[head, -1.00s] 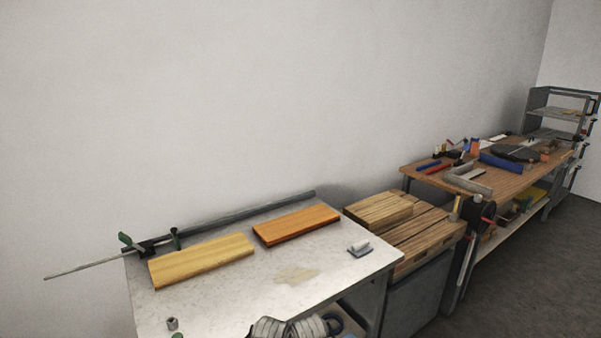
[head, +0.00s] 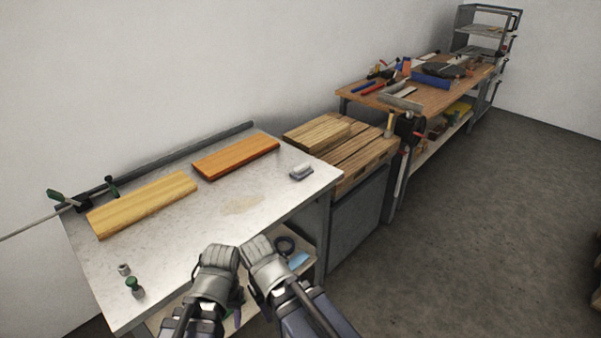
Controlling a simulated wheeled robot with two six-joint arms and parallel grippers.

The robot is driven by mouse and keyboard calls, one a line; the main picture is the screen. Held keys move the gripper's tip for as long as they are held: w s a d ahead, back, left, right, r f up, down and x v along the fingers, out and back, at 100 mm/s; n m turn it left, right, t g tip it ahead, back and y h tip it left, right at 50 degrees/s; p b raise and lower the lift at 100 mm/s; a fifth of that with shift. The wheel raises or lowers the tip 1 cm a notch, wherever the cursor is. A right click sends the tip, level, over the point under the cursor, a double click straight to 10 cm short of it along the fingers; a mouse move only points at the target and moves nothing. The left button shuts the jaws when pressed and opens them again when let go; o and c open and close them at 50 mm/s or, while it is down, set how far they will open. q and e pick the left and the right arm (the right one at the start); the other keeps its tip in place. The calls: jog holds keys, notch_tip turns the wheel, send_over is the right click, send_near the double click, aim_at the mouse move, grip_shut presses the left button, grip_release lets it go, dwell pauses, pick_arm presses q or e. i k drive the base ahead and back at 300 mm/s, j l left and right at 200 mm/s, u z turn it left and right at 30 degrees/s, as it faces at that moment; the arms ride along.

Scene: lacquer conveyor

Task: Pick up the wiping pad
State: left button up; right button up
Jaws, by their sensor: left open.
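The wiping pad (head: 301,172), a small grey block with a lighter raised top, lies near the right edge of the pale worktable (head: 215,232). A faint tan smear (head: 240,205) is on the tabletop to its lower left. My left gripper (head: 222,256) is open and appears at the bottom middle, by the table's front edge, well short of the pad. My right gripper (head: 258,250) is close beside it on the right; its jaws cannot be made out. Neither gripper touches the pad.
A yellow board (head: 142,203) and an orange-brown board (head: 236,159) lie along the back of the table. A green-topped item (head: 134,287) and a small grey cylinder (head: 123,269) stand at the front left. Stacked wood (head: 350,150) and a tool bench (head: 440,95) are to the right.

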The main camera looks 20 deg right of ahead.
aim_at(302, 171)
jog(key=u, duration=0.45)
jog(key=l+u, duration=0.75)
jog(key=l, duration=0.15)
jog(key=l+u, duration=0.1)
jog(key=l, duration=0.55)
jog(key=k+l+u, duration=0.1)
jog(key=l, duration=0.55)
jog(key=k+l+u, duration=0.1)
jog(key=l, duration=0.55)
jog(key=i+l, duration=0.2)
jog(key=i, duration=0.25)
